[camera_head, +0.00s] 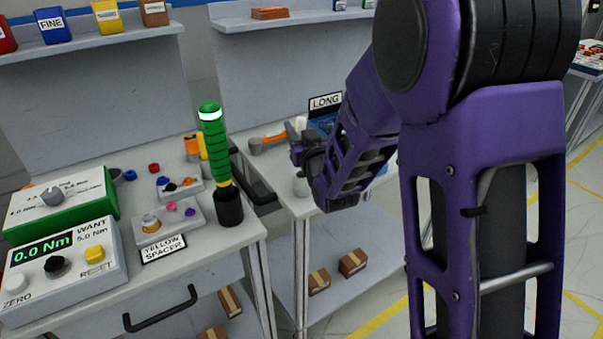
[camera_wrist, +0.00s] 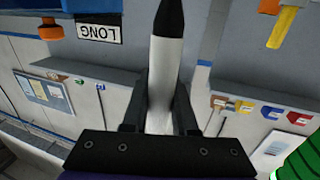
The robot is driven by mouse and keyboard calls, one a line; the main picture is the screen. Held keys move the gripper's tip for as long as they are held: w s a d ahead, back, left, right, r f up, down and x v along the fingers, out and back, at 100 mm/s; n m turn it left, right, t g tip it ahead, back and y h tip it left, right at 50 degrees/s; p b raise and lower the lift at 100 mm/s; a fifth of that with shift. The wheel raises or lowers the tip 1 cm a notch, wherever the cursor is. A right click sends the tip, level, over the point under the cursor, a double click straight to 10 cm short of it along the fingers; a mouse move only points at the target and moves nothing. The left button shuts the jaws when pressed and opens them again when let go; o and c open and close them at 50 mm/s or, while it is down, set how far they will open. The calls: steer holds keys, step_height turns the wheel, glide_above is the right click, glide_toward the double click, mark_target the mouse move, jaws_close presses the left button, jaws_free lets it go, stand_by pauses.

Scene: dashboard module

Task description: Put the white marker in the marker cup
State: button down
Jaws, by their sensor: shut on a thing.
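The white marker (camera_wrist: 165,75) is between the two fingers of my gripper (camera_wrist: 158,112) in the wrist view. Its tapered black end points to the top of that upside-down view, away from my palm. In the head view my gripper (camera_head: 306,153) is above the right-hand bench, partly hidden by my arm. A small white piece (camera_head: 300,123) shows just above it, perhaps the marker's end. Whether the marker touches anything is hidden.
A blue bin and a LONG label (camera_head: 325,101) are behind my gripper, near an orange-ended tool (camera_head: 256,146). A green-handled tool (camera_head: 212,140) stands upright in a black holder on the left bench. A gap separates the two benches.

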steer(key=shift+w+d+f+b, duration=0.1)
steer(key=shift+f+b, duration=0.15)
steer(key=shift+f, duration=1.6)
steer(key=shift+w+f+b, duration=0.1)
steer(key=shift+f+b, duration=0.1)
steer(key=shift+f, duration=1.65)
steer(key=shift+f, duration=0.15)
steer(key=c, duration=0.7)
jaws_free()
steer(key=shift+s, duration=0.25)
steer(key=p+v, duration=1.1)
steer(key=shift+s, duration=0.25)
